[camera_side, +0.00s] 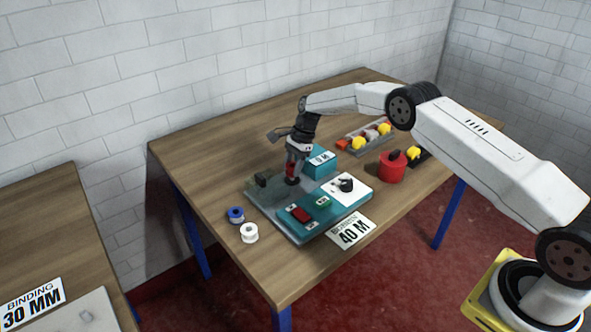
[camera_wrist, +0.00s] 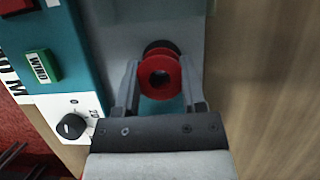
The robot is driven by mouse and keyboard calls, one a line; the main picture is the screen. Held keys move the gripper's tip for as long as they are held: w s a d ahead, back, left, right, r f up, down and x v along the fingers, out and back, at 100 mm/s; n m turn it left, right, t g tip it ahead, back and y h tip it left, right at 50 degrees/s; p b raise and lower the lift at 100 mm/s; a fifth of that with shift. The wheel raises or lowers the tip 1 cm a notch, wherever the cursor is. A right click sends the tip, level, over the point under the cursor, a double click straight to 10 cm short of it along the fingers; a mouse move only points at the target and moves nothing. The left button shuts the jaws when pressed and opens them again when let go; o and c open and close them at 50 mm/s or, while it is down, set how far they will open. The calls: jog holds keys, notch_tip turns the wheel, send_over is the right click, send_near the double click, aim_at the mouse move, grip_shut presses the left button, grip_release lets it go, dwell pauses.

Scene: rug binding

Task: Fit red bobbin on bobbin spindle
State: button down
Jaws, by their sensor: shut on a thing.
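My gripper (camera_side: 291,172) is shut on the red bobbin (camera_wrist: 160,90), which sits between the two fingers in the wrist view with its round hole facing the camera. In the side view the red bobbin (camera_side: 290,170) is a small patch of red under my wrist, over the grey plate of the teal winding machine (camera_side: 287,215). A black round part (camera_wrist: 160,46), likely the bobbin spindle or its base, shows just beyond the bobbin's edge and is mostly hidden by it. I cannot tell whether the bobbin is around the spindle or above it.
The machine has a green button (camera_wrist: 43,66), a red button (camera_side: 301,214) and a black dial knob (camera_side: 346,185). A blue bobbin (camera_side: 236,214) and a white bobbin (camera_side: 249,233) stand left of it. A red round container (camera_side: 391,167) and a grey tray (camera_side: 351,151) stand to the right.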

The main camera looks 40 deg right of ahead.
jog(key=shift+f, duration=1.1)
jog(key=shift+c, duration=0.5)
grip_release()
jog(key=shift+r, duration=0.1)
jog(key=v, duration=0.7)
jog(key=shift+d+r, duration=0.25)
jog(key=shift+a+r, duration=0.1)
jog(key=s+a+r+n+t+h, duration=0.1)
jog(key=s+a+r+n+h, duration=0.1)
jog(key=s+r+n, duration=0.4)
jog(key=s+a+r+n+h, duration=0.1)
jog(key=s+n, duration=0.3)
jog(key=s, duration=0.5)
jog(key=s+a+n+t+h, duration=0.1)
jog(key=s+n, duration=0.6)
jog(key=s, duration=1.2)
jog(key=shift+a+r+n+t, duration=0.15)
jog(key=shift+a+n+t, duration=0.15)
jog(key=shift+a+n, duration=0.15)
